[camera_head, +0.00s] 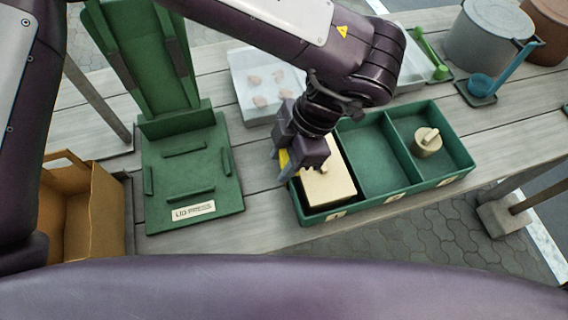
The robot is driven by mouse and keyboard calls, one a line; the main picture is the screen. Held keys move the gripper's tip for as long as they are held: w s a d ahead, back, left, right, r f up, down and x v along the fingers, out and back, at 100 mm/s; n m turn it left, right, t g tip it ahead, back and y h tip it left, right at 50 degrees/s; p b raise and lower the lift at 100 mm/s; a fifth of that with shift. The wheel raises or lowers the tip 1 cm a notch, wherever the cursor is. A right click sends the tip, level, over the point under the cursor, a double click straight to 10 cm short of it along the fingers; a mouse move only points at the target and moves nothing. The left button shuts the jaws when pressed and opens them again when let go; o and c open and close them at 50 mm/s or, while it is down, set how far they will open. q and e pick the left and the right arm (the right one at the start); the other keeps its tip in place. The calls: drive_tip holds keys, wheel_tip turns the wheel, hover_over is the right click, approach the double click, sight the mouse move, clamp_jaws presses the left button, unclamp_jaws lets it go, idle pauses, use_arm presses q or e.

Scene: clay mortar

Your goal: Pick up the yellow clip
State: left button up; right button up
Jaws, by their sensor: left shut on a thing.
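The yellow clip (284,162) shows as a small yellow strip at the left side of my left gripper (299,163). My left gripper is shut on it, and the fingers hide most of the clip. The gripper points down over the left end of the green divided tray, beside a pale tan block (328,188) in the left compartment. I cannot tell whether the clip touches the tray or the block. My right gripper is not in view.
The green divided tray (397,197) holds a round beige lidded piece (427,142) in its right compartment; its middle one is empty. A green press stand (190,170) and a cardboard box (80,215) are at left. A white tray (240,80) with pinkish lumps lies behind.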

use_arm(q)
wheel_tip(320, 180, up, 16)
drive_tip(key=p, duration=0.2)
wheel_tip(320, 180, up, 5)
drive_tip(key=p, duration=0.7)
hover_over(284, 158)
drive_tip(key=shift+f, duration=0.2)
drive_tip(key=shift+w+a, duration=0.1)
